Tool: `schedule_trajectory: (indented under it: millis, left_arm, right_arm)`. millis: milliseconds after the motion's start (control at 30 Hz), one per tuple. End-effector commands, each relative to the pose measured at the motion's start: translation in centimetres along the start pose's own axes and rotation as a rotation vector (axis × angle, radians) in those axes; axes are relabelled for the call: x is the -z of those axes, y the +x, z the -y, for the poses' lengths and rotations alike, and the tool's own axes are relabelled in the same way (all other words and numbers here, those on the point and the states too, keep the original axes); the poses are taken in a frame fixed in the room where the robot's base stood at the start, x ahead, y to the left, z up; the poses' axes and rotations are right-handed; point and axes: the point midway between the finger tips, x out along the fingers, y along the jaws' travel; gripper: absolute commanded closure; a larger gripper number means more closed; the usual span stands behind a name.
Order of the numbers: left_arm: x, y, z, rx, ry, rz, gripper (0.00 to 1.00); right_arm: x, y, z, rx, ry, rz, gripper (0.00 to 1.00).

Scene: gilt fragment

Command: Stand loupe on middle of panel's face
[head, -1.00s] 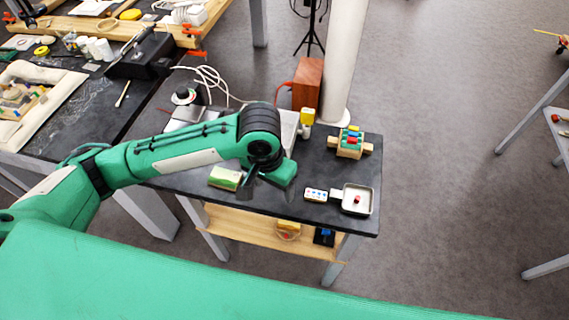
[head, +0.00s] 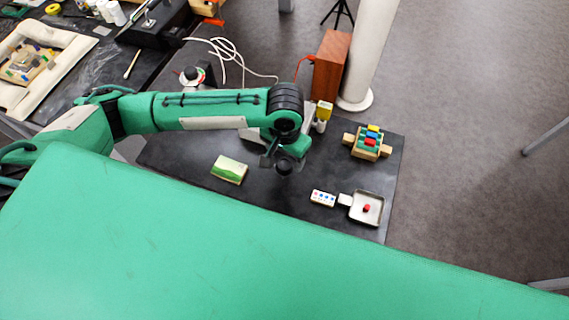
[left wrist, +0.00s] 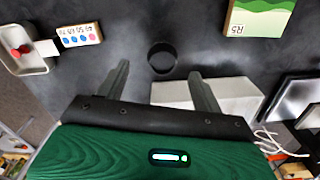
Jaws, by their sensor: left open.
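The loupe, a short black cylinder (left wrist: 161,57), stands on the dark table, a little beyond and between my left fingertips in the left wrist view. In the head view the loupe (head: 284,167) is partly hidden under my left gripper (head: 274,160). My left gripper (left wrist: 159,72) is open and empty, its two fingers apart. A flat block with a painted green landscape, which looks like the panel (head: 229,169), lies left of the gripper. In the left wrist view this panel (left wrist: 259,17) is at the upper right, marked R5. My right gripper is not in view.
A small white block with coloured dots (head: 322,198) and a metal dish (head: 379,195) holding a red piece (head: 366,208) are at the right. Behind are a wooden holder (head: 368,153), a yellow-topped item (head: 324,110) and a brown box (head: 331,65). Table between panel and loupe is clear.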

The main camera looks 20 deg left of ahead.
Motion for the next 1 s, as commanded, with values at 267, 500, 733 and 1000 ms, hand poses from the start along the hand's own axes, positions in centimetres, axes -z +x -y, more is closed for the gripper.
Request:
schedule_trajectory:
  millis: [267, 500, 733, 1000]
  left_arm:
    - [0.1, 2.0, 0.2, 0.001, -0.001, 0.001, 0.32]
    - [0.2, 5.6, 0.5, 0.0, 0.0, 0.001, 0.32]
    - [0.3, 6.5, 0.5, -0.001, 0.001, -0.002, 0.32]
    - [0.3, 6.5, 0.5, -0.001, 0.001, -0.001, 0.66]
  right_arm:
    - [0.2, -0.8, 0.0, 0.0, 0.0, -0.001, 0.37]
    - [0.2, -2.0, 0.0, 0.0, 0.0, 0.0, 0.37]
    - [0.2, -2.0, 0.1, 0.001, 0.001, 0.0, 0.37]
    - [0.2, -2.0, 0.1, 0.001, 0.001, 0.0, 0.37]
